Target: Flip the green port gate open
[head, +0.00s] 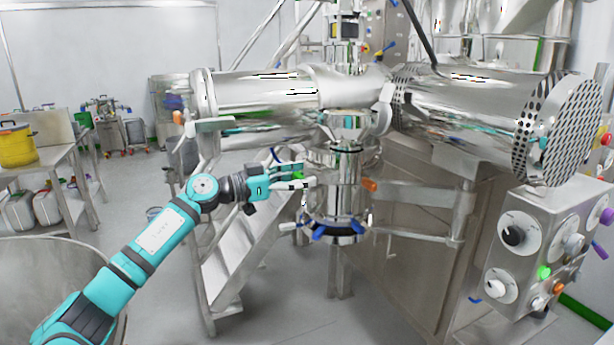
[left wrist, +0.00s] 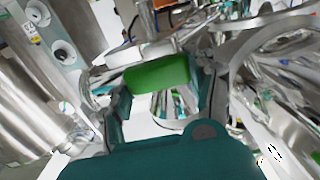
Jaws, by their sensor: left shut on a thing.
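My left gripper (head: 290,177) reaches in from the left to the steel column at the middle of the head view. It is shut on the green port gate's handle. In the left wrist view this green handle (left wrist: 158,77) lies across the space between the two teal fingers (left wrist: 160,95). In the head view only a small green bit shows at the fingertips, and the fingers cover most of it. How far the gate is turned cannot be told. My right gripper is not in view.
An orange handle (head: 369,184) sits on the column just right of the gripper. Blue levers (head: 340,232) ring the flange below. Steel stairs (head: 235,255) stand behind my left arm. A control panel (head: 540,250) with knobs is at the right. The floor at lower middle is clear.

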